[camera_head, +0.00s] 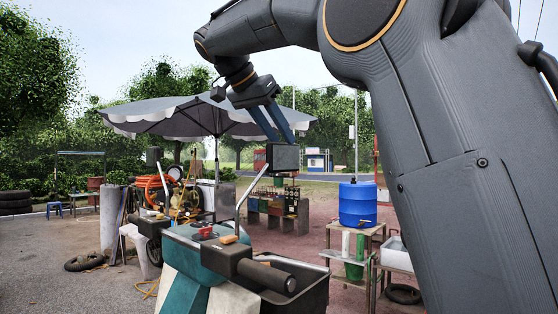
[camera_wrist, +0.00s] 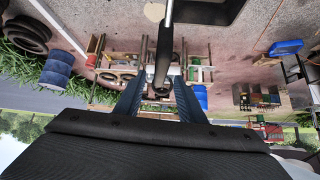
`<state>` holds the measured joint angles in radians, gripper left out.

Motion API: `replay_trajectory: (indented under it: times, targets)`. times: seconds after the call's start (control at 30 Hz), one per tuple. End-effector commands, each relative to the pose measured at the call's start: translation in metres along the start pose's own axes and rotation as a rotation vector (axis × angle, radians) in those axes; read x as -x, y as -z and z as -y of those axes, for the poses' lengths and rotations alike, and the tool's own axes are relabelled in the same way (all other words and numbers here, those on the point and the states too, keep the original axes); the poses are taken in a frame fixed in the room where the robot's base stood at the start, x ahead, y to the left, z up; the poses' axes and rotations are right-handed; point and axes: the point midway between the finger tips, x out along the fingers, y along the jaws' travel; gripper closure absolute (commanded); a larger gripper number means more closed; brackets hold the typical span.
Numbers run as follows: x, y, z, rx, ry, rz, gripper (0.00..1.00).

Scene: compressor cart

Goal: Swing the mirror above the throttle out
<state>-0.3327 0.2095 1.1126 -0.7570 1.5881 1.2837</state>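The mirror (camera_head: 284,158), a dark rectangular housing, stands on a thin stem (camera_head: 254,192) above the throttle grip (camera_head: 267,275), a black cylinder on the cart's teal and white front. My gripper (camera_head: 283,137) points down at the mirror from above, with the mirror partly hiding its fingertips. In the wrist view my gripper (camera_wrist: 160,80) is open, its two blue fingers apart. The dark end of the stem (camera_wrist: 162,62) shows in the gap between them; contact cannot be told. A broad dark shape fills the lower wrist view; I cannot tell whether it is the mirror housing.
A second mirror (camera_head: 153,156) stands to the left. The cart's dark tray (camera_head: 302,296) lies below the throttle. A blue barrel (camera_head: 357,204) stands on a wooden stand to the right. A parasol (camera_head: 195,115) covers equipment behind. Open paving lies at left.

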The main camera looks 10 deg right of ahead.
Motion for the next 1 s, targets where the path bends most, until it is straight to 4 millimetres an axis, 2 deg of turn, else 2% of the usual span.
replay_trajectory:
  times: [0.17, 0.4, 0.6, 0.97, 1.0]
  targets:
    - [-0.013, -0.006, 0.001, 0.036, -0.022, -0.003, 0.64]
    - [-0.048, -0.005, -0.001, 0.035, -0.021, -0.002, 0.64]
    - [-0.071, -0.005, 0.000, 0.035, -0.019, -0.002, 0.64]
    - [-0.079, -0.006, 0.000, 0.034, -0.017, -0.002, 0.64]
    - [-0.079, -0.006, 0.000, 0.034, -0.017, -0.002, 0.67]
